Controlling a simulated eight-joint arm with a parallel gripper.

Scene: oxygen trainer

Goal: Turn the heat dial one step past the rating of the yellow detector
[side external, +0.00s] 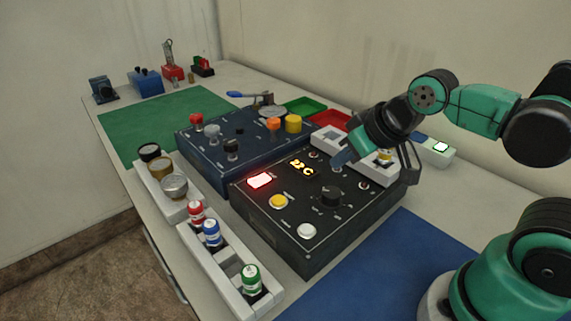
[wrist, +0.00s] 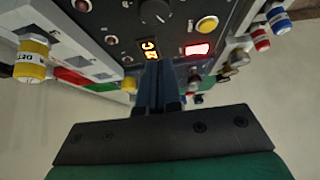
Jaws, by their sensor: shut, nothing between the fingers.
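The heat dial appears to be the black knob (side external: 331,196) on the black control panel (side external: 310,255); the wrist view shows it at the top edge (wrist: 154,11). Its pointer setting is too small to read. The panel's orange display (side external: 301,168) seems to read "2C". The yellow detector (wrist: 30,62) stands in a pale holder at the left of the wrist view; its white label seems to read "120", but I am not certain. In the side view it is partly hidden by my arm (side external: 384,154). My gripper (side external: 340,160) is shut and empty above the panel's back part, apart from the dial.
A red lit indicator (side external: 259,181), yellow button (side external: 278,202) and white button (side external: 307,231) share the panel. A blue box with knobs (side external: 205,158) stands behind left. A pale rack (side external: 220,262) holds red, blue and green detectors. The blue mat (side external: 390,265) is clear.

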